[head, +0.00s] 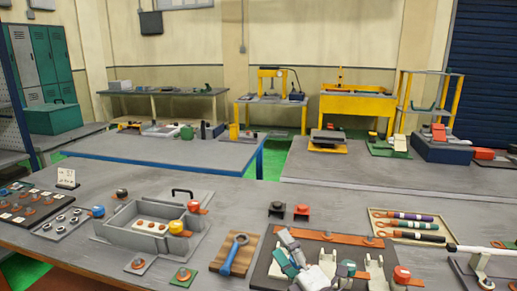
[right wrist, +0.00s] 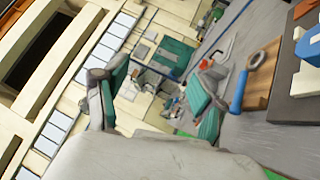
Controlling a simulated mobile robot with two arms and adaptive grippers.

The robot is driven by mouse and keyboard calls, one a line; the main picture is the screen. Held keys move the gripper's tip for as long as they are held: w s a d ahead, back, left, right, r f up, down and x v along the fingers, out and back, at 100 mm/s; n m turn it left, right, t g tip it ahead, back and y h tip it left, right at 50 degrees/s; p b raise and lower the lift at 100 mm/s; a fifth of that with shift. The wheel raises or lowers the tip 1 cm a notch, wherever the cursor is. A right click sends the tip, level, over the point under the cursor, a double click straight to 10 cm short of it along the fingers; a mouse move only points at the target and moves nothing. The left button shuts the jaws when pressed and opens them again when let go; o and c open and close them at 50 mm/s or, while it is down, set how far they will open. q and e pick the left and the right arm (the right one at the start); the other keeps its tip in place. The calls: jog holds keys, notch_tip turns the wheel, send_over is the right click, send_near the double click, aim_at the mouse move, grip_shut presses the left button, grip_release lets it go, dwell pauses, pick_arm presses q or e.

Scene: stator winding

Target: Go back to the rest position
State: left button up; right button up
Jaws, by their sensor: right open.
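My right gripper (head: 291,257) shows at the bottom middle of the head view, with grey fingers and teal pads. It is in front of a dark board (head: 262,268) that bears white holders and an orange strip. In the right wrist view its two fingers (right wrist: 160,92) are spread apart, with nothing between them. My left gripper is not in view.
A blue ring-ended tool (head: 233,255) on a wooden board (head: 215,263) lies left of my right gripper; the tool also shows in the right wrist view (right wrist: 240,88). A grey tray (head: 115,228) stands further left. A tray of rods (head: 380,225) lies to the right.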

jog(key=s+d+f+m+g+h, duration=0.3)
jog(key=s+d+f+m+h, duration=0.35)
jog(key=f+m, duration=0.25)
jog(key=s+d+f+m+g+h, duration=0.3)
jog(key=s+d+f+m+h, duration=0.2)
jog(key=d+f+m, duration=0.3)
jog(key=s+f+m+g, duration=0.3)
jog(key=s+f+g, duration=0.1)
jog(key=s, duration=0.6)
jog(key=s+f+m+g, duration=0.3)
jog(key=s+f+g, duration=0.1)
jog(key=s, duration=0.6)
notch_tip(320, 180, down, 27)
jog(key=s+g, duration=0.2)
jog(key=s+d+f, duration=0.1)
jog(key=s+f, duration=0.7)
jog(key=s+d+f+g, duration=0.1)
jog(key=s+d+f, duration=0.1)
jog(key=s+f, duration=0.5)
jog(key=shift+s+d+f, duration=0.3)
jog(key=shift+s+f, duration=0.05)
jog(key=shift+s, duration=0.35)
